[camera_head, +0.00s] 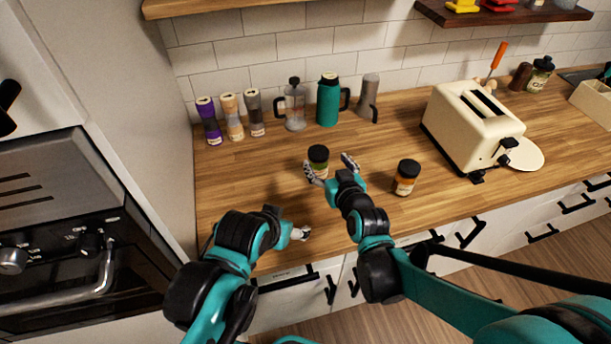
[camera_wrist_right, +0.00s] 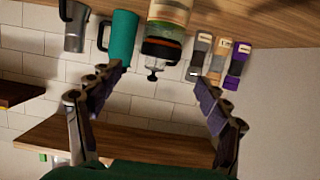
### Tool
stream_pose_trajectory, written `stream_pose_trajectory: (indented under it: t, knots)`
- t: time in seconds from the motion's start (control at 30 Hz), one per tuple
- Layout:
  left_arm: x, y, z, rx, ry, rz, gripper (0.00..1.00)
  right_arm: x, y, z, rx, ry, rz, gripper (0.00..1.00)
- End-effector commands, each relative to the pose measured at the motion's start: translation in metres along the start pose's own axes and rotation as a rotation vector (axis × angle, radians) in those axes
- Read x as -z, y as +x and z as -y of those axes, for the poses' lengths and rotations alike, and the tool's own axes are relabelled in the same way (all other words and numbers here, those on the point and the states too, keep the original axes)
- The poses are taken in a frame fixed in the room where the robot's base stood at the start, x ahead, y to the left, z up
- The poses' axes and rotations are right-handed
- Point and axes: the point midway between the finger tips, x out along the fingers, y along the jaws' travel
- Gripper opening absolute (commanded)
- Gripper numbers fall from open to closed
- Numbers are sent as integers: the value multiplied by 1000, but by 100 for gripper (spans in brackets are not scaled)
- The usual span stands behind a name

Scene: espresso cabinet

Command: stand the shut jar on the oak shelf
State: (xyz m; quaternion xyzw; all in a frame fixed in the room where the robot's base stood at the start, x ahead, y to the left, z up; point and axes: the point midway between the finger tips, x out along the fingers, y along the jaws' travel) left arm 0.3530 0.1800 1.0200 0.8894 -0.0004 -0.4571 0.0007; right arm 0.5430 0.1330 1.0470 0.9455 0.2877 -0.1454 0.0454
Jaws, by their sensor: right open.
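A jar with a black lid and green contents (camera_head: 318,158) stands upright on the counter. My right gripper (camera_head: 332,167) is open at this jar, one finger on each side in the head view. In the right wrist view the jar (camera_wrist_right: 168,22) shows upside down, beyond the fingertips of the gripper (camera_wrist_right: 160,80); I cannot tell whether they touch. A second black-lidded jar with orange-brown contents (camera_head: 406,178) stands to the right. The light oak shelf (camera_head: 215,6) is on the wall above. My left gripper (camera_head: 299,233) is low at the counter's front; its jaws are unclear.
Several tubes (camera_head: 232,117), a glass press (camera_head: 295,108), a teal flask (camera_head: 328,102) and a grey mug (camera_head: 368,98) line the back. A cream toaster (camera_head: 470,125) stands right. A dark shelf (camera_head: 500,14) holds small items.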

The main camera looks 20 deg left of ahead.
Motion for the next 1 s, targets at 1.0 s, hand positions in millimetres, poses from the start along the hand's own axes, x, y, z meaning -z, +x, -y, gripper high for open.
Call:
stream_pose_trajectory:
  t: [1.0]
  knots:
    - [-16, 23, 0, 0, 0, 0, 73, -2, 79, 0, 3, -1, -5, 45]
